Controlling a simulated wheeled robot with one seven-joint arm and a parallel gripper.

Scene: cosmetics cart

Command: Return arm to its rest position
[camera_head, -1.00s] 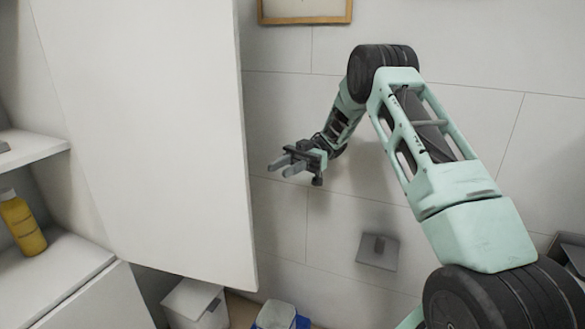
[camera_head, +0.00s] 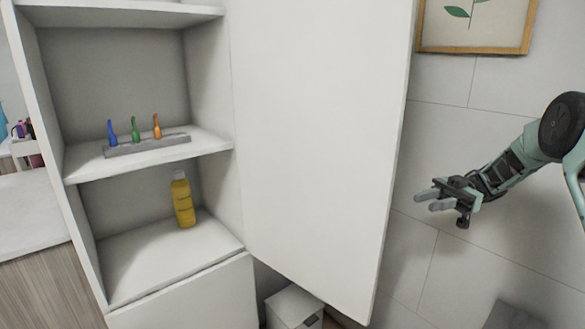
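My gripper (camera_head: 424,200) is at the right of the view, in front of the tiled wall and to the right of the white cabinet door (camera_head: 318,130). Its two grey fingers point left and show a gap between them, with nothing held. My arm reaches in from the right edge, bent at a dark joint; the rest of it is out of view.
The open cabinet holds a yellow bottle (camera_head: 183,200) on the lower shelf. Blue, green and orange small bottles stand in a grey holder (camera_head: 147,145) above. A white bin (camera_head: 294,306) stands below the door. A framed picture (camera_head: 477,25) hangs on the wall.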

